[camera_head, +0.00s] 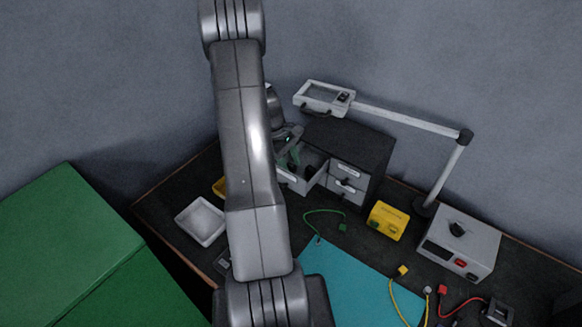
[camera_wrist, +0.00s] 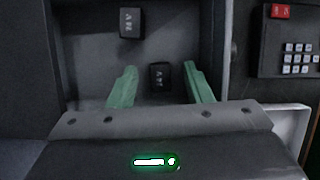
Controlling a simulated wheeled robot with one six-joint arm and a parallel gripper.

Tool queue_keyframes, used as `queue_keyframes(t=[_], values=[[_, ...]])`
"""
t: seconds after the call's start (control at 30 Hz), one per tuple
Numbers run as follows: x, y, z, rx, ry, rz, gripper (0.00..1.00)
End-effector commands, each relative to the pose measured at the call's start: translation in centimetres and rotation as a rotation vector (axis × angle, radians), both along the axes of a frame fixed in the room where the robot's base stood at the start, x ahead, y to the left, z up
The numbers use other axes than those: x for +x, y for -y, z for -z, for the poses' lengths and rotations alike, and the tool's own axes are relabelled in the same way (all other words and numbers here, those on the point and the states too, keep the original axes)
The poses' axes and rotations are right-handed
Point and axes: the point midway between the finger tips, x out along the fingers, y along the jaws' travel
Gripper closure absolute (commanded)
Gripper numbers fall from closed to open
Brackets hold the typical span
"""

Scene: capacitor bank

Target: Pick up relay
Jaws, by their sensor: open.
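In the wrist view, a small black relay (camera_wrist: 160,77) with white lettering lies in a grey drawer (camera_wrist: 85,80). A second similar black block (camera_wrist: 131,22) lies farther in, to the left. My gripper (camera_wrist: 160,71) has two green fingers, spread apart, one on each side of the nearer relay. A gap shows on both sides, and nothing is held. In the head view, my gripper (camera_head: 288,157) is over the open drawer (camera_head: 307,181) of the dark cabinet (camera_head: 348,146), partly hidden behind my arm.
A magnifier lamp (camera_head: 322,96) reaches over the cabinet. A white tray (camera_head: 201,221), yellow box (camera_head: 388,220), grey power unit (camera_head: 461,244), teal mat (camera_head: 350,285) and cables share the dark bench. A keypad device (camera_wrist: 290,45) is right of the drawer.

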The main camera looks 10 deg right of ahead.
Motion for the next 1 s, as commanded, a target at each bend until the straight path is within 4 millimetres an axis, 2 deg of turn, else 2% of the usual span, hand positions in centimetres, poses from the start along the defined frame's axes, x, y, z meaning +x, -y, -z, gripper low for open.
queue_keyframes(t=[0.23, 0.47, 0.8, 1.0], values=[[-0.1, 0.0, 0.2, -0.001, -0.001, 0.0, 0.55], [-0.1, 0.0, 0.2, 0.0, 0.0, 0.0, 1.0], [0.0, 0.0, 0.0, -0.001, 0.001, 0.0, 1.0], [0.0, 0.0, -1.1, 0.0, 0.002, 0.001, 1.0]])
